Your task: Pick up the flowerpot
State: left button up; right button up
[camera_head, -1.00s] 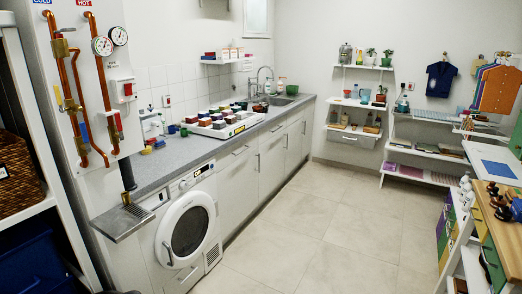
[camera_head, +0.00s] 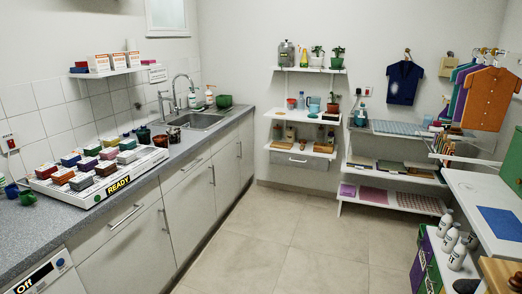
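Several potted plants show on the wall shelves at the back. A white flowerpot (camera_head: 316,62) and a green flowerpot (camera_head: 337,63), each with a leafy plant, stand side by side on the top shelf. A reddish-brown flowerpot (camera_head: 333,108) with a small plant stands on the shelf below. All stand upright and well away from me. Neither of my grippers is in view.
The counter (camera_head: 40,225) with the sink runs along the left and holds a tray (camera_head: 95,185) of colored blocks. White shelves and a table (camera_head: 490,190) with bottles stand at the right. The tiled floor (camera_head: 270,235) between is clear.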

aim_at(174, 133)
jog(key=i+u, duration=0.2)
jog(key=i, duration=0.8)
jog(key=i+l+u, duration=0.2)
jog(key=i, duration=0.8)
jog(key=i+j+z, duration=0.15)
jog(key=i, duration=0.3)
jog(key=i+j+z, duration=0.1)
jog(key=i+j, duration=0.15)
jog(key=i, duration=0.25)
jog(key=i+j+z, duration=0.15)
jog(key=i+j, duration=0.15)
jog(key=i, duration=0.15)
jog(key=i+j, duration=0.4)
jog(key=j, duration=0.2)
jog(key=j+u, duration=0.05)
